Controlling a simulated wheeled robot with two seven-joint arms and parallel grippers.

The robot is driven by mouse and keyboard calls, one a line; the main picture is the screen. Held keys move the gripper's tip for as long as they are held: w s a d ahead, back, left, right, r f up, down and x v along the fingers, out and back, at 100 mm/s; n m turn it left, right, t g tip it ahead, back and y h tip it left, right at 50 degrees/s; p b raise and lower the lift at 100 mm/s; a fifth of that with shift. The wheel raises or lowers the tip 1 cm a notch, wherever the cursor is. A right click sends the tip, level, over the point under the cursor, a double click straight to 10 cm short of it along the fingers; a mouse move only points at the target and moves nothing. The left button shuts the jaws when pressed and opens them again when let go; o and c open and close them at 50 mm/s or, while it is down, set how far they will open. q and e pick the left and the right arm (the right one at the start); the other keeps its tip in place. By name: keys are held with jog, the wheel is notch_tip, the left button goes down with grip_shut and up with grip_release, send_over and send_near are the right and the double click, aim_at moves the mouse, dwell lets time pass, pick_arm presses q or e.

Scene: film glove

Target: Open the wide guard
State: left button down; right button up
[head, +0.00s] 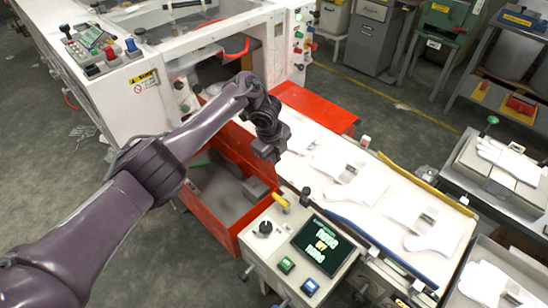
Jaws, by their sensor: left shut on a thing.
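I take this red structure to be the wide guard, but cannot be sure. My left gripper (269,153) points down beside the structure's inner edge, near the conveyor. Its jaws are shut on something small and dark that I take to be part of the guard. The gripper and wrist hide the exact contact. My right gripper is not in view.
A control box (303,249) with a screen and buttons stands in front of the conveyor (455,245), which carries several white gloves. The white machine (130,92) fills the upper left. A glove tray (500,165) stands at right.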

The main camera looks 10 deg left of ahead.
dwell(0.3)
pick_arm(q)
jog(key=c, duration=1.6)
grip_release()
jog(key=shift+w+f, duration=0.1)
jog(key=r, duration=0.4)
jog(key=shift+s+a+r, duration=0.2)
jog(key=shift+s+r, duration=0.05)
jog(key=shift+r, duration=0.1)
jog(key=r+p, duration=0.2)
jog(key=r, duration=0.1)
jog(key=shift+s+a+p, duration=0.15)
jog(key=shift+s+p, duration=0.2)
